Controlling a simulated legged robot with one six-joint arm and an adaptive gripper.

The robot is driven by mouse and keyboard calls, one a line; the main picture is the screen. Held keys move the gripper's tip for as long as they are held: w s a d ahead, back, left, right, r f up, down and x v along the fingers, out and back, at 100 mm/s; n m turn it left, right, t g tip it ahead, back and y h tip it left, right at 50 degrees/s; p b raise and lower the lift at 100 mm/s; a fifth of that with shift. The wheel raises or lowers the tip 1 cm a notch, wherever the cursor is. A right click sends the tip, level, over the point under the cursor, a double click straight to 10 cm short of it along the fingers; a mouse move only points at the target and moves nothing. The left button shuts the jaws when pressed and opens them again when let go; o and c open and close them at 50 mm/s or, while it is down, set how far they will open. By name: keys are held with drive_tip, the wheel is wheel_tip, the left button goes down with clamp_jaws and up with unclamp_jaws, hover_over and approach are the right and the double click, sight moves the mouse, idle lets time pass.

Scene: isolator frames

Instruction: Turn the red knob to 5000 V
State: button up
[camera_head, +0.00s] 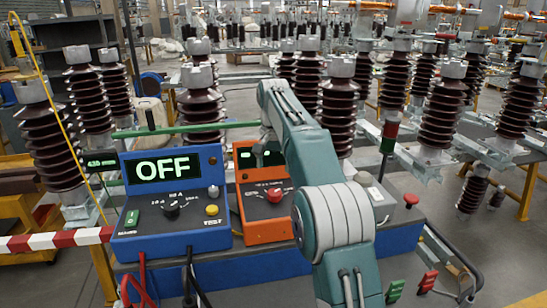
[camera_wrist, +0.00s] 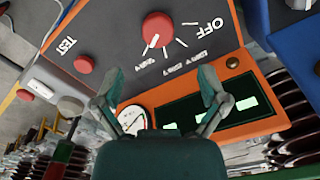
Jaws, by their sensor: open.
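The red knob (camera_wrist: 157,28) sits on the grey face of the orange tester (camera_wrist: 250,75). Printed marks fan out around it, with OFF to its right and small, hard-to-read voltage labels below. A white mark on the knob seems to point down and left in the wrist view. In the head view the red knob (camera_head: 274,195) shows on the orange tester (camera_head: 262,225), left of my arm. My gripper (camera_wrist: 160,75) is open and empty, its fingers spread, with the knob beyond the gap between them and apart from both. My gripper cannot be made out in the head view.
A red TEST button (camera_wrist: 84,64), a gauge (camera_wrist: 133,118) and a green-lit display (camera_wrist: 205,112) share the orange tester. A blue tester (camera_head: 170,205) reading OFF stands at its left. A red push-button (camera_head: 411,200) is to the right. Tall brown insulators (camera_head: 338,105) stand behind.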

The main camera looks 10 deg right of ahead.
wheel_tip(320, 180, up, 3)
drive_tip(key=shift+r, duration=0.1)
drive_tip(key=shift+r, duration=0.1)
idle(0.4)
drive_tip(key=s+r+n+t, duration=0.1)
drive_tip(key=s+r+n, duration=0.15)
drive_tip(key=s, duration=0.65)
drive_tip(key=s+r+n+t, duration=0.1)
drive_tip(key=s+r+t, duration=0.15)
drive_tip(key=s, duration=0.65)
drive_tip(key=s+f+n+t, duration=0.1)
drive_tip(key=s+f, duration=0.5)
drive_tip(key=s, duration=0.4)
drive_tip(key=s+f+n+t, duration=0.1)
drive_tip(key=s+f, duration=0.5)
drive_tip(key=s, duration=0.4)
drive_tip(key=shift+s+f+n, duration=0.15)
drive_tip(key=shift+f+n, duration=0.15)
drive_tip(key=shift+n, duration=0.05)
